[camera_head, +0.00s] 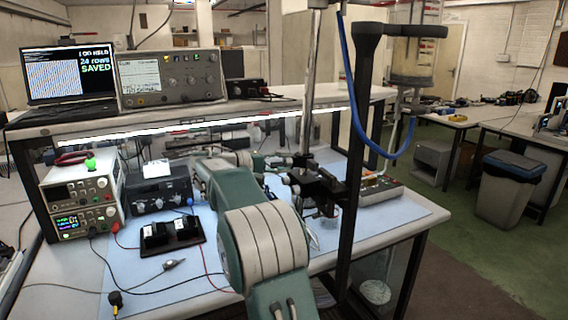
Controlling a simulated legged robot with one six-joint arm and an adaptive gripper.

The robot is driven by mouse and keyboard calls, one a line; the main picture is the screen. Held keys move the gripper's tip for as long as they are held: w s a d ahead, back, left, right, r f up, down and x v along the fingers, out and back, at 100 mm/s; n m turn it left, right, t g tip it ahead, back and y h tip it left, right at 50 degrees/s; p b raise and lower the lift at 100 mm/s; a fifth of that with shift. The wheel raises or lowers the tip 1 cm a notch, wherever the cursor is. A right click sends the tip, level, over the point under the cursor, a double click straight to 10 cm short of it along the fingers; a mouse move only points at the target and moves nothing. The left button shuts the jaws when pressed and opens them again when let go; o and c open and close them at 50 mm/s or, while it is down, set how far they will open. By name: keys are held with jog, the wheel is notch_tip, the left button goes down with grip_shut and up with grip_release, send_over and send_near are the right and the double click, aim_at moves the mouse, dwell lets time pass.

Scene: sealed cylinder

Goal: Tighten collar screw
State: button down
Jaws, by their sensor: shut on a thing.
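A bright metal rod (319,70) stands upright over the bench. A dark collar clamp (322,188) sits low on it. My teal arm reaches up from the bottom of the picture and bends towards this clamp. My gripper (292,169) is at the clamp's left side, shut on what appears to be the collar screw. The screw is too small and too covered to make out, and its tightness cannot be told. A clear cylinder (412,62) with a dark cap is held high at the right, beside a black post (362,160).
The blue-matted bench (405,212) holds a power supply (82,200), black holders (172,232), cables and a grey box (381,190). A shelf (60,122) carries a laptop (68,75) and instrument.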

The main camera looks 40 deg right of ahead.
jog(key=m, duration=0.6)
jog(key=shift+w+a+f+t, duration=0.1)
jog(key=shift+a+f+t, duration=0.15)
jog(key=shift+t, duration=0.05)
jog(key=m, duration=0.5)
jog(key=shift+y, duration=0.3)
jog(key=shift+t, duration=0.3)
jog(key=shift+c, duration=1.9)
grip_release()
jog(key=shift+w, duration=0.1)
jog(key=shift+r, duration=0.1)
jog(key=v, duration=1.2)
